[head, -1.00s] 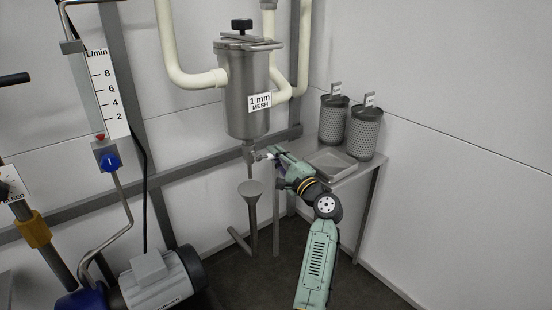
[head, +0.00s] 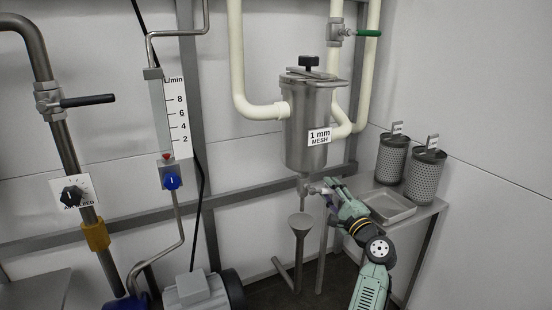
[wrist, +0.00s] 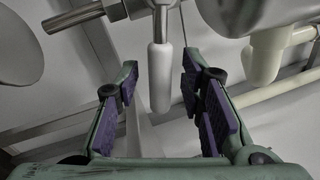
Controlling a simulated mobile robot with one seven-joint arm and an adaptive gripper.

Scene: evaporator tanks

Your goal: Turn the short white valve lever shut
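The short white lever (wrist: 160,78) shows in the wrist view, attached to a metal valve body (wrist: 150,8) at the top of the picture. My gripper (wrist: 160,72) is open, with its purple pads on either side of the lever and a visible gap on both sides. In the head view, my gripper (head: 328,187) is at the small drain valve (head: 303,185) under the steel strainer vessel (head: 308,145). The lever is small there and partly hidden by the gripper.
A grey funnel (head: 301,222) stands just below the valve. To the right, a small table holds a metal tray (head: 388,206) and two mesh baskets (head: 423,177). A green-handled valve (head: 366,33) is on the pipe above. A pump motor (head: 195,290) is at lower left.

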